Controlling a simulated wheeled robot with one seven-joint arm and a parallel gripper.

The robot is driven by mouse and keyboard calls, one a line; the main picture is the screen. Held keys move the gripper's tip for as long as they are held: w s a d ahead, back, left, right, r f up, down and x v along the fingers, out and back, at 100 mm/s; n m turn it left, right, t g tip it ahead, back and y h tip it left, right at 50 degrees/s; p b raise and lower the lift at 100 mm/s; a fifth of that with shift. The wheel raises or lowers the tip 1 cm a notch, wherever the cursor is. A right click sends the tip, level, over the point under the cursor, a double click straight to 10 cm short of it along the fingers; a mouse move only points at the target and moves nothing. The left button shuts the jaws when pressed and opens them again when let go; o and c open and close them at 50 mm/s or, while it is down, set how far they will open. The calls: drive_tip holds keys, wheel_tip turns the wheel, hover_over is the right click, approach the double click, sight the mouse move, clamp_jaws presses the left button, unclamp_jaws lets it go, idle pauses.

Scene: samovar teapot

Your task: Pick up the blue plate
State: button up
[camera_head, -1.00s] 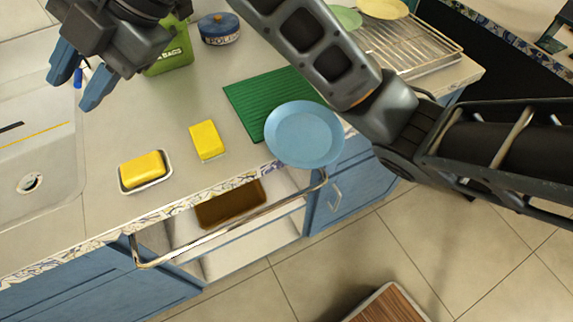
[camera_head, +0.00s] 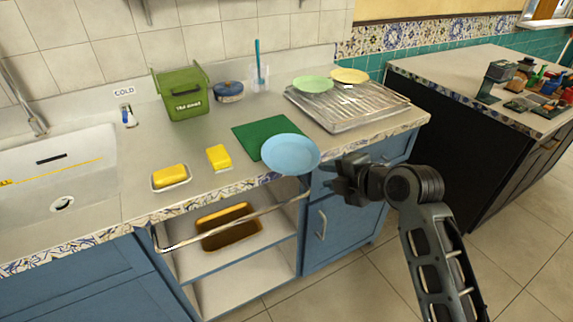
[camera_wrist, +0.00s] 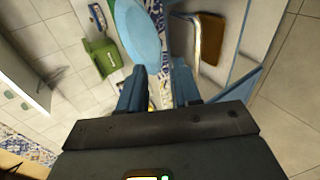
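The light blue plate (camera_head: 290,154) lies at the counter's front edge, partly over the corner of a green mat (camera_head: 262,133) and jutting past the edge. My gripper (camera_head: 330,178) is just right of the plate, pointing left at its rim. In the wrist view, my gripper (camera_wrist: 159,66) has its two fingers apart, and the plate (camera_wrist: 138,32) is beyond them, its near rim close to the gap. I cannot tell whether a finger touches the plate. Nothing shows held in the gripper.
A drying rack (camera_head: 350,105) with a green plate (camera_head: 313,84) and a yellow plate (camera_head: 349,76) stands behind. A yellow sponge (camera_head: 218,157) lies left. Below, an open cabinet with a rail (camera_head: 230,229) holds a brown tray (camera_head: 229,238).

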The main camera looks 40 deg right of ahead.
drive_tip(key=p+x, duration=0.1)
drive_tip(key=x, duration=0.6)
drive_tip(key=shift+w, duration=0.25)
drive_tip(key=shift+d+f, duration=0.1)
drive_tip(key=shift+f, duration=0.05)
clamp_jaws()
